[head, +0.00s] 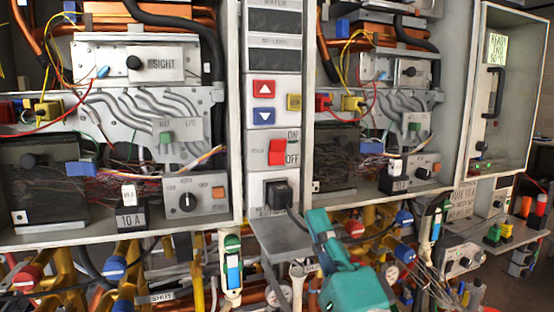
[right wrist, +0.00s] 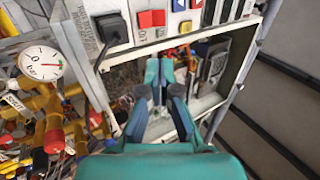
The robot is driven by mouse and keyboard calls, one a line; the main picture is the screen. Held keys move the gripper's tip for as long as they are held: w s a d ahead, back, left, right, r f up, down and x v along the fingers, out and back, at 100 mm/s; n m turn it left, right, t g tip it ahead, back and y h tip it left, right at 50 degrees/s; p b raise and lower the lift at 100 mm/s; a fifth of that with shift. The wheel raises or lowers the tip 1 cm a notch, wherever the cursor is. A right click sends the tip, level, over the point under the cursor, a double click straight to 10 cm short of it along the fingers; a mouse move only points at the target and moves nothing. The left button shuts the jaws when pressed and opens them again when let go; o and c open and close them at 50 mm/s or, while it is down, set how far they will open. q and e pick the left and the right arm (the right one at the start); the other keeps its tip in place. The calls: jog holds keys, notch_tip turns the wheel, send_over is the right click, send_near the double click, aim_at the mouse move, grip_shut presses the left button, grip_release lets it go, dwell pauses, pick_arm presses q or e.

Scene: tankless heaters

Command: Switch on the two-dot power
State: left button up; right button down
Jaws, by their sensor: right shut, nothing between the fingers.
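A red rocker power switch (head: 277,151), marked ON and OFF, sits on the white centre panel (head: 259,180) in the head view. It also shows at the top of the right wrist view (right wrist: 151,18). I cannot make out two dots beside it. My right gripper (head: 318,222), teal, is below and right of the switch, apart from it. In the right wrist view its fingers (right wrist: 159,72) are together and empty, in front of an open cabinet bay. My left gripper is not in view.
A black plug (head: 278,193) with a cable sits below the switch, above a grey ledge (head: 280,238). Red (head: 263,89) and blue (head: 263,116) arrow buttons are above. Open heater cabinets flank the panel. Pipes and valves crowd the space below.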

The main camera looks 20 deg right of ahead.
jog(key=p, duration=0.7)
send_near(278, 145)
jog(key=shift+y, duration=0.4)
jog(key=x, duration=0.5)
jog(key=shift+w+d+r, duration=0.1)
jog(key=shift+w+r, duration=0.15)
jog(key=shift+r, duration=0.05)
jog(key=shift+w+r, duration=0.25)
jog(key=shift+w, duration=0.4)
